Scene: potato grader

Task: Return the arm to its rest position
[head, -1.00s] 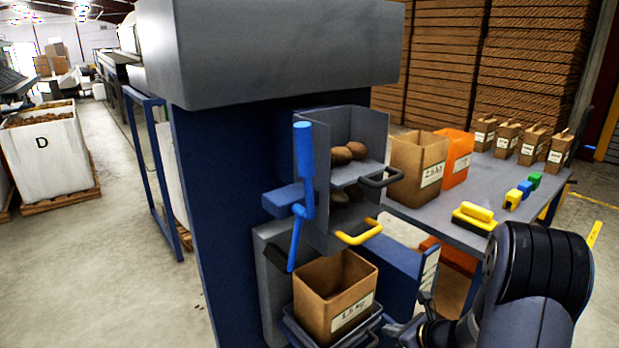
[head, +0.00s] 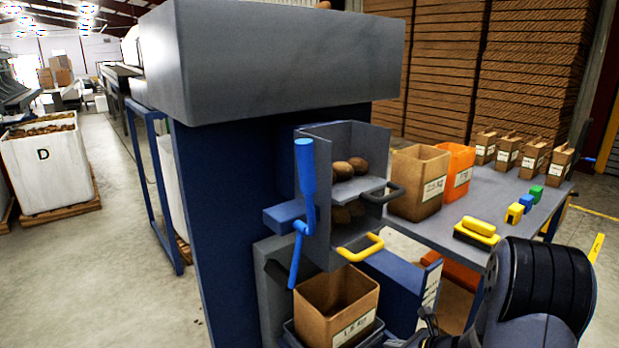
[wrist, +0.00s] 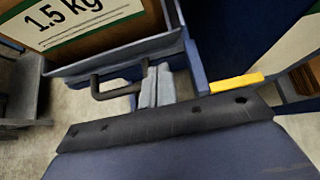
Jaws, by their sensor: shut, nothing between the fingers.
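My arm (head: 540,285) is folded at the lower right of the head view, a dark ribbed joint nearest the camera. My gripper (head: 428,322) shows only in part at the bottom edge there. In the wrist view my gripper's grey fingers (wrist: 157,86) are together with nothing between them. They point toward the grey tray (wrist: 125,66) under a brown box (wrist: 90,25) marked 1.5 kg. The tray's dark handle (wrist: 112,92) is just left of the fingers; whether they touch cannot be told.
The blue and grey grader (head: 240,200) fills the centre, with a blue lever (head: 305,170), potatoes (head: 345,168) on its shelf and a yellow handle (head: 362,250) sticking out. A grey table (head: 455,215) with bags and blocks stands right. Open floor lies left.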

